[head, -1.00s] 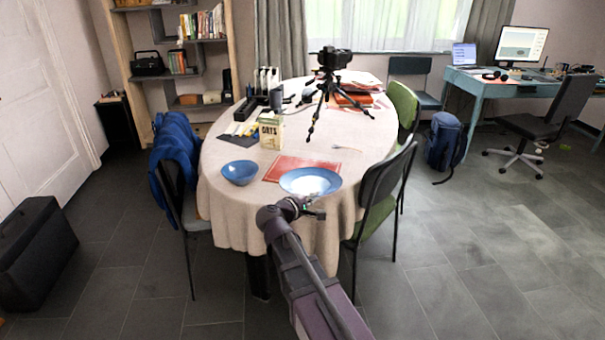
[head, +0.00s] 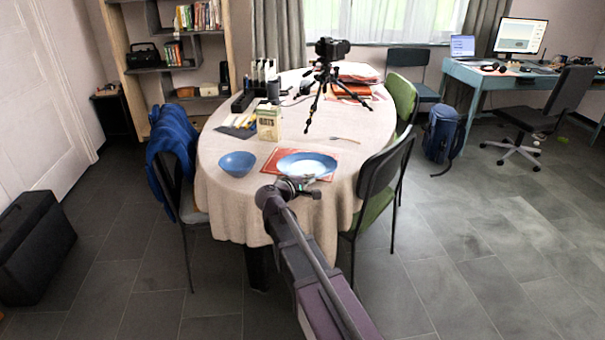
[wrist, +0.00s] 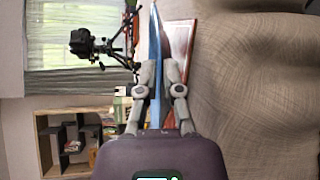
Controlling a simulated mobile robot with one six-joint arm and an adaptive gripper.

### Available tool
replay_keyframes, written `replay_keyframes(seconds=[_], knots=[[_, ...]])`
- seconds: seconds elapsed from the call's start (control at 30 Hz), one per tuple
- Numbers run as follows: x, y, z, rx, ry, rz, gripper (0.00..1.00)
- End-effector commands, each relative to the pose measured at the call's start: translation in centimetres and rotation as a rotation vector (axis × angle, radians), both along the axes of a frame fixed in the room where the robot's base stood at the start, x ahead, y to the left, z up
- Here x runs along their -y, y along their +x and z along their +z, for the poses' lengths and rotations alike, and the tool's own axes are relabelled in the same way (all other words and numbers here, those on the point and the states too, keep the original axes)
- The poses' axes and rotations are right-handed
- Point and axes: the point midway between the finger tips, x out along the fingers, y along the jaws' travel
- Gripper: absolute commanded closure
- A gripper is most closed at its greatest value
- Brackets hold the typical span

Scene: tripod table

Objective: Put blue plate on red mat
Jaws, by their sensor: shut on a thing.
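The blue plate (head: 306,162) is a wide shallow dish near the table's front edge. In the head view it overlaps the right part of the red mat (head: 272,166), whose left part shows beside it. My gripper (head: 298,187) is at the plate's near rim, shut on it. In the wrist view the plate (wrist: 155,60) shows edge-on between the fingers of my gripper (wrist: 156,88), with the red mat (wrist: 179,50) beside it and a narrow gap visible toward the far end. Whether the plate's near side touches the mat is hidden by the fingers.
A blue bowl (head: 237,164) stands just left of the mat. A camera tripod (head: 325,80) stands further back. A chair (head: 378,185) is close on the right.

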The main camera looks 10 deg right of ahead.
Motion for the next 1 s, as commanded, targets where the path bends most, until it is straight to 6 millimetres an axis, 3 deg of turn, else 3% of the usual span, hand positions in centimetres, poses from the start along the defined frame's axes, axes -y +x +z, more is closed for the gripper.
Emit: replay_keyframes(seconds=[0.1,0.5,0.7,1.0], knots=[[-0.2,2.8,-0.3,0.001,-0.001,0.000,1.00],[-0.6,9.4,-0.9,0.001,0.000,0.001,1.00],[-0.6,10.5,-1.0,0.001,-0.001,0.001,1.00],[-0.6,10.4,-1.0,0.001,-0.001,0.002,1.00]])
